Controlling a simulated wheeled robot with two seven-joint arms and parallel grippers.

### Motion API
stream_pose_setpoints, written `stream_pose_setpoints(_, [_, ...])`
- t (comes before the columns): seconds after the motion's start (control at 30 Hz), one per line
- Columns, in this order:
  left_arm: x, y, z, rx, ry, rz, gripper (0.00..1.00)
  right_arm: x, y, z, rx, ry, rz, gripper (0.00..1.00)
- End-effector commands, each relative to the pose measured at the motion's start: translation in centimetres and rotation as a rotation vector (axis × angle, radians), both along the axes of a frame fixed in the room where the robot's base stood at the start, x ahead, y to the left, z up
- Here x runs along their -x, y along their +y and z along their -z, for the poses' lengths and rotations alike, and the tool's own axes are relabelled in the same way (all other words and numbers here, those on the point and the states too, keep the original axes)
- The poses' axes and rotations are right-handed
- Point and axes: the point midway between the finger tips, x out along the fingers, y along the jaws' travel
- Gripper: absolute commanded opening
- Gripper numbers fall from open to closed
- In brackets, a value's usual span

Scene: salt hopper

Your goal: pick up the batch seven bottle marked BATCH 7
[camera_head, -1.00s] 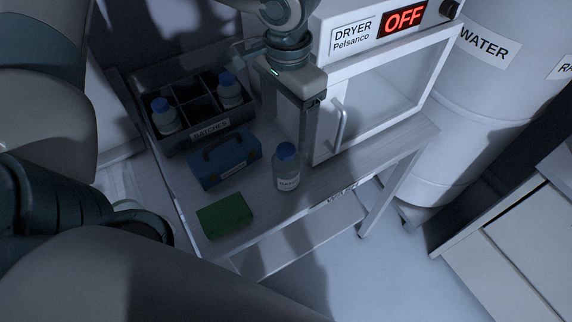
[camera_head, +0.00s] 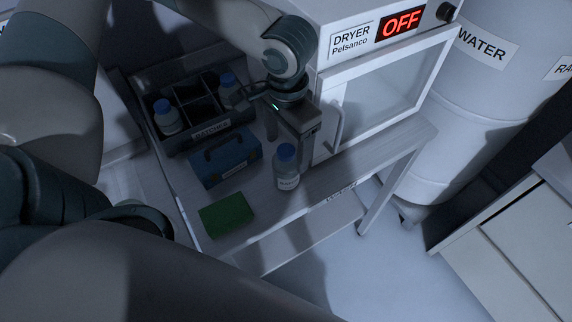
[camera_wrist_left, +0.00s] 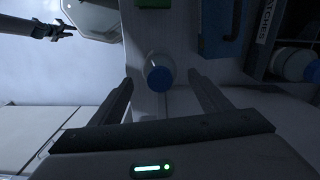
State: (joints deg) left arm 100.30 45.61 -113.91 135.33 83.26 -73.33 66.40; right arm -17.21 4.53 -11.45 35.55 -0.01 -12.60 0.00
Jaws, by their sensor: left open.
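A white bottle with a blue cap (camera_head: 287,172) stands upright near the front of the bench; its label is too small to read surely. My left gripper (camera_head: 289,146) is open just above and behind it, pointing down. In the left wrist view the bottle's blue cap (camera_wrist_left: 160,78) lies in the gap between the open fingers of my left gripper (camera_wrist_left: 160,92), with no contact visible. A dark shape at the upper left of that view looks like my right gripper (camera_wrist_left: 58,31); its jaws are unclear.
A dark divided crate (camera_head: 212,137) with two more blue-capped bottles stands at the back left. A blue case (camera_head: 228,160) and a green block (camera_head: 226,214) lie left of the bottle. The white dryer (camera_head: 335,95), reading OFF, stands close on the right.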

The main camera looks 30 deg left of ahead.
Motion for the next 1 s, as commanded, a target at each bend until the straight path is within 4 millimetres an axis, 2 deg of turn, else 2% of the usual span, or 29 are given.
stream_pose_setpoints(0.03, [0.1,0.0,0.4,-0.002,0.004,0.0,0.71,0.0,0.0,-0.5,0.0,0.0,0.0,0.31])
stream_pose_setpoints(0.23, [0.0,0.0,2.3,0.0,0.001,0.0,0.71,0.0,0.0,-0.7,0.0,0.0,0.0,0.31])
stream_pose_setpoints(0.7, [0.0,0.0,2.5,0.0,0.0,-0.001,0.71,0.0,0.0,-0.7,0.0,0.001,0.0,0.31])
stream_pose_setpoints(0.73, [0.0,0.0,2.5,0.0,0.0,-0.001,0.68,0.0,0.0,-0.7,0.0,0.001,0.0,0.31])
stream_pose_setpoints(0.77, [0.0,0.0,2.5,0.0,0.0,-0.001,0.61,0.0,0.0,-0.7,0.0,0.001,0.0,0.31])
stream_pose_setpoints(1.0, [0.0,0.0,2.5,0.0,-0.001,-0.001,0.04,0.0,-0.1,-0.7,0.001,0.001,-0.001,0.31])
